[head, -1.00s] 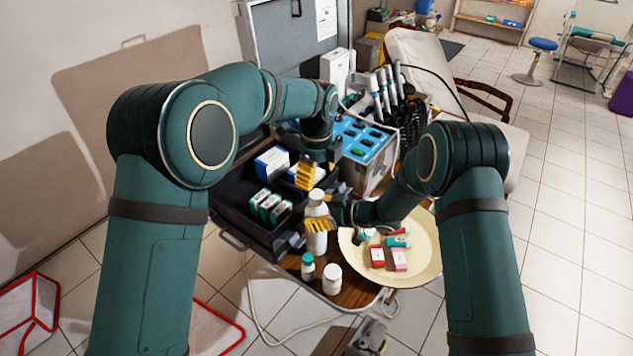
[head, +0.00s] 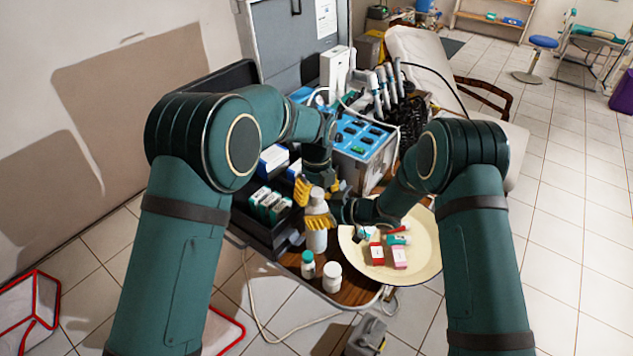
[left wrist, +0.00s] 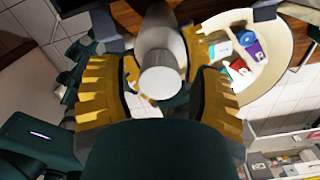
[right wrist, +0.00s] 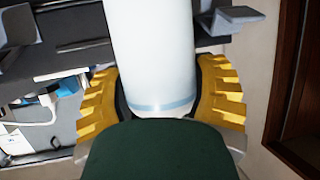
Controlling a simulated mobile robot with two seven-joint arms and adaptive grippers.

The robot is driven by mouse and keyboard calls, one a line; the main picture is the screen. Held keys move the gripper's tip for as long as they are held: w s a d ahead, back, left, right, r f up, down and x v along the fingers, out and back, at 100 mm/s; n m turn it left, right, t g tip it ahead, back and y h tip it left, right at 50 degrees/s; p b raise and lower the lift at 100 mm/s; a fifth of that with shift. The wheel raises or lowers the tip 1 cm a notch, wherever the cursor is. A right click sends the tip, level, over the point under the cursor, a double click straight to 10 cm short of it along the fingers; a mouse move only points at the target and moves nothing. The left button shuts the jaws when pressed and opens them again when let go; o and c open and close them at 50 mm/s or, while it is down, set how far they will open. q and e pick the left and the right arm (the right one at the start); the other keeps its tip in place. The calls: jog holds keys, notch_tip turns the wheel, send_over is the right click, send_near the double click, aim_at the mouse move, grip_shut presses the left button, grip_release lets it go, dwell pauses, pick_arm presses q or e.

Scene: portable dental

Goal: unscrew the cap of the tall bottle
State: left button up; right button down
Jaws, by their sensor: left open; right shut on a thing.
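The tall white bottle (head: 317,240) stands upright at the front of the table, its white cap (head: 317,193) on top. My right gripper (head: 319,221) is shut around the bottle's body below the cap; in the right wrist view the bottle (right wrist: 155,50) fills the space between the yellow fingers. My left gripper (head: 318,188) is open at cap height, with one finger on each side. In the left wrist view the cap (left wrist: 161,79) lies between the spread fingers, with gaps on both sides. The bottle's lower body is largely hidden there.
A small green-capped bottle (head: 308,265) and a white jar (head: 332,278) stand just in front. A cream plate (head: 425,255) with small boxes is at right. A black case (head: 255,232) with boxes lies at left; a blue-topped unit (head: 362,140) stands behind.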

pick_arm(q)
jog(key=shift+f, duration=0.5)
grip_shut()
jog(key=n, duration=0.9)
jog(key=shift+n, duration=0.3)
jog(key=n, duration=0.4)
